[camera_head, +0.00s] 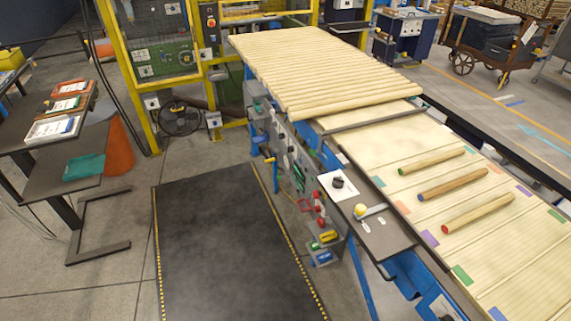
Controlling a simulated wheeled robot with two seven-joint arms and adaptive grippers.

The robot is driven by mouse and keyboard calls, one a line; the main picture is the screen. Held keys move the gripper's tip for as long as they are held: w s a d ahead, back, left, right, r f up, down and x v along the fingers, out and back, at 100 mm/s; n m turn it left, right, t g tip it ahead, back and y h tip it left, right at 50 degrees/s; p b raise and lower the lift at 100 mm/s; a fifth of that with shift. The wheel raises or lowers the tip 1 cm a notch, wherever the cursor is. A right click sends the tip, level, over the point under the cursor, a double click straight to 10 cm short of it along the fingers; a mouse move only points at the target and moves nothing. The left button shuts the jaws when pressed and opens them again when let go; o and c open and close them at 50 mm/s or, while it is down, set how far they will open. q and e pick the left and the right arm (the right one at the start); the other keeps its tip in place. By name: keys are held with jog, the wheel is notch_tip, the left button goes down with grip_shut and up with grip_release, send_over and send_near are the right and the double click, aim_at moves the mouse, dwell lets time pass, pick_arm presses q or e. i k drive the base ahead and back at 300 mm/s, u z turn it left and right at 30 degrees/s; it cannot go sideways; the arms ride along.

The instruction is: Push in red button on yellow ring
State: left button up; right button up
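Several small red parts sit on the side of the blue-framed machine. One red part (320,222) is low on its side, below the dark shelf. Close below it is a yellow part (327,237). A control box (210,22) on the yellow frame at the back also carries a small red spot. I cannot tell at this size which of these is a red button on a yellow ring, or whether it is pushed in. Neither of my grippers shows in this view.
A black mat (225,245) lies clear on the floor before the machine. Wooden rods (310,70) lie on the line. A dark table (60,185) and orange cone (118,150) stand left.

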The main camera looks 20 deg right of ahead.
aim_at(316, 194)
jog(key=i, duration=0.85)
jog(key=z, duration=0.95)
